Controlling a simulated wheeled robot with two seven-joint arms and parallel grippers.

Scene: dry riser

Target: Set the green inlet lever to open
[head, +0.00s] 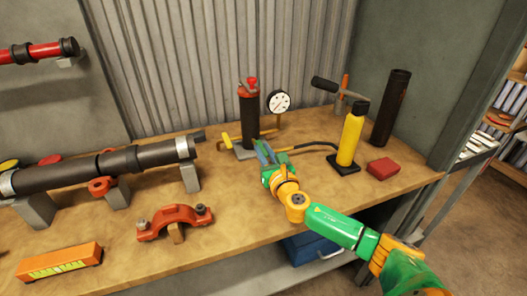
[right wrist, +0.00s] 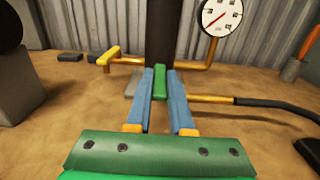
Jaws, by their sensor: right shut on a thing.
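The green inlet lever (right wrist: 160,84) shows in the right wrist view at the foot of a dark upright riser (right wrist: 160,40). It sits between the blue fingers of my right gripper (right wrist: 160,92), which is shut on it. In the head view my right gripper (head: 263,152) reaches to the riser's base (head: 249,118), and I cannot make out the lever there. The lever's exact angle is hard to tell from these views. My left gripper is not in view.
A yellow-handled lever (right wrist: 108,58) sticks out left of the riser. A gauge (head: 278,101) stands behind on a yellow pipe. A black hose (head: 315,144) runs right toward a yellow cylinder (head: 351,136). A red block (head: 382,167) lies beyond. The bench front is partly clear.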

